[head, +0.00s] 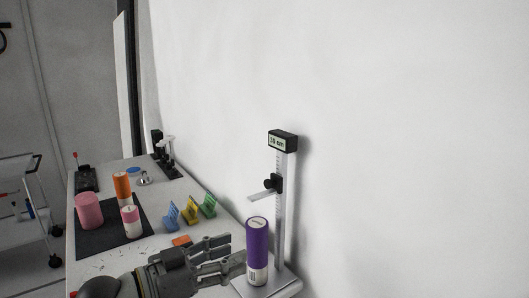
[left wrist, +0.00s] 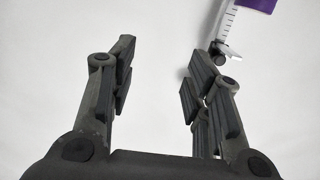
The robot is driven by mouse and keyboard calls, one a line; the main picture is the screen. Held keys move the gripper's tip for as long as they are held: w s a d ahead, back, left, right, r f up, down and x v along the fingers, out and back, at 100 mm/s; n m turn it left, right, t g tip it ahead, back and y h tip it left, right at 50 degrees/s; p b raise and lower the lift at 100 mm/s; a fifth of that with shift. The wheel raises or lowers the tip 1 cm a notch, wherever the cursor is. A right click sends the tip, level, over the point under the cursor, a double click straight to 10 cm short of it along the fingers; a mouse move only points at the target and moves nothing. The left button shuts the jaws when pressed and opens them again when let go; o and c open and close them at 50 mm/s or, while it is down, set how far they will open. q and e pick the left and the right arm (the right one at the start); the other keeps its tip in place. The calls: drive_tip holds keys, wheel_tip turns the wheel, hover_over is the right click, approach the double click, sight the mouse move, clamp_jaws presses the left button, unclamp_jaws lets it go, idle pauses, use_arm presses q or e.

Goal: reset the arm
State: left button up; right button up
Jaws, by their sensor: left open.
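My left gripper (head: 236,257) comes in low from the left in the head view, its fingers pointing right toward a purple and white cylinder (head: 257,240). Part of the gauge's scale (left wrist: 227,30) and a purple patch (left wrist: 258,4) show at the top right there. I cannot tell from the head view whether the fingertips touch the cylinder. My right gripper is not in view.
On the table, a dark mat (head: 98,240) bears a pink cylinder (head: 89,211), an orange one (head: 122,188) and a pink-white one (head: 131,222). Blue, yellow and green holders (head: 191,211) stand nearby. A white wall is close behind the gauge. A cart (head: 30,205) stands left.

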use_arm(q)
drive_tip(key=s+f+n+g+y, duration=0.1)
drive_tip(key=s+f+y, duration=0.1)
drive_tip(key=s+f, duration=0.35)
drive_tip(key=s+a+f+n+y, duration=0.1)
drive_tip(key=s+f+y, duration=0.1)
drive_tip(key=f, duration=0.6)
drive_tip(key=s+f+n+g+y, duration=0.1)
drive_tip(key=s+f+y, duration=0.15)
drive_tip(key=f, duration=0.45)
drive_tip(key=s+a+f+n+g+y, duration=0.2)
drive_tip(key=s+a+f+n+y, duration=0.15)
drive_tip(key=s+a+f, duration=0.35)
drive_tip(key=s+a+f+n+g+y, duration=0.25)
drive_tip(key=s+a+y, duration=0.2)
drive_tip(key=s, duration=0.45)
wheel_tip(320, 180, down, 30)
drive_tip(key=s+g+b, duration=0.1)
drive_tip(key=s, duration=0.2)
drive_tip(key=s+a+f, duration=0.1)
drive_tip(key=s+f, duration=0.6)
drive_tip(key=s, duration=0.1)
drive_tip(key=s+a+f+g, duration=0.1)
drive_tip(key=s+a+f, duration=0.1)
drive_tip(key=s+f, duration=0.5)
drive_tip(key=shift+s+a+f+b, duration=0.25)
drive_tip(key=shift+s+f+b, duration=0.1)
drive_tip(key=shift+f, duration=0.05)
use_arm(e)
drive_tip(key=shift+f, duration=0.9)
